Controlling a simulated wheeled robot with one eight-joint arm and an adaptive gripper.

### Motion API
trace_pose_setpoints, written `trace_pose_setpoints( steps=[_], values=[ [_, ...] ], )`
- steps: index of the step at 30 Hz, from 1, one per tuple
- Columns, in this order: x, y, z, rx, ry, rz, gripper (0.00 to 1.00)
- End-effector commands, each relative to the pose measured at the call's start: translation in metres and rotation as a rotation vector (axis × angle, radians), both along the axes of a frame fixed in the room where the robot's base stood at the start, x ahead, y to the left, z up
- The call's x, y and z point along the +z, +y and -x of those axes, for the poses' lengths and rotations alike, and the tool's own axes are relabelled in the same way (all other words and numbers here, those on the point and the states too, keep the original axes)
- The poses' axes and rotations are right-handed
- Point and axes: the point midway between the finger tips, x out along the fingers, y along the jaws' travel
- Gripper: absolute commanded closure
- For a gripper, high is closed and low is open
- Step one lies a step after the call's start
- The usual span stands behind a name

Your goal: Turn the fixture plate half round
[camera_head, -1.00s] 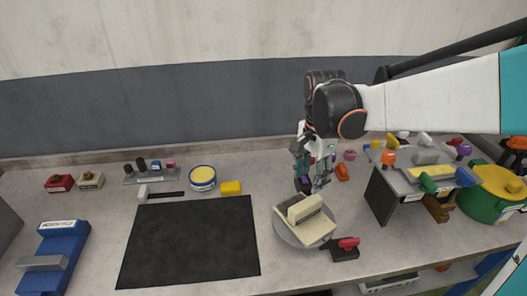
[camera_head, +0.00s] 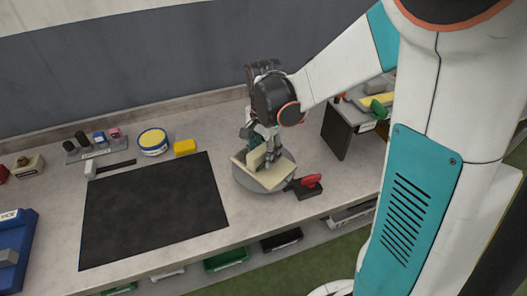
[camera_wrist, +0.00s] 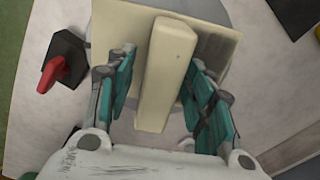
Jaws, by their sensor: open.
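The fixture plate (camera_head: 243,168) is a cream square with an upright cream block (camera_head: 255,160) across it. It lies on a round grey turntable (camera_head: 252,186) near the bench's front edge. The wrist view shows the plate (camera_wrist: 222,48) and the block (camera_wrist: 165,75) close up. My gripper (camera_head: 268,155) is down at the block. In the wrist view its teal fingers stand on either side of the block, open, with a visible gap on each side. The fingers hide part of the plate.
A red-handled device on a black base (camera_head: 306,186) stands right beside the turntable, and the wrist view shows it (camera_wrist: 55,72) at left. A black mat (camera_head: 150,212) lies to the left. A yellow block (camera_head: 185,147) and a round tin (camera_head: 153,142) stand behind the mat. A raised stand (camera_head: 345,132) is at right.

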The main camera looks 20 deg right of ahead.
Motion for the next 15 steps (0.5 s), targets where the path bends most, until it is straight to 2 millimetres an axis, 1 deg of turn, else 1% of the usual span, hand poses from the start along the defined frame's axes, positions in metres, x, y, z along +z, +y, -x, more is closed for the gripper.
trace_pose_setpoints(
  steps=[4, 5, 6, 11, 15],
  values=[
    [0.0003, 0.0, 0.0, 0.0, 0.0, 0.0, 0.52],
    [0.0003, 0.0, 0.0, 0.0, 0.0, 0.0, 0.54],
    [0.0003, 0.0, 0.0, 0.0, 0.0, 0.0, 0.63],
    [0.0004, 0.0, 0.0, 0.0, 0.0, 0.0, 0.99],
    [0.0003, 0.0, 0.0, 0.001, 0.0, 0.0, 1.0]
  ],
)
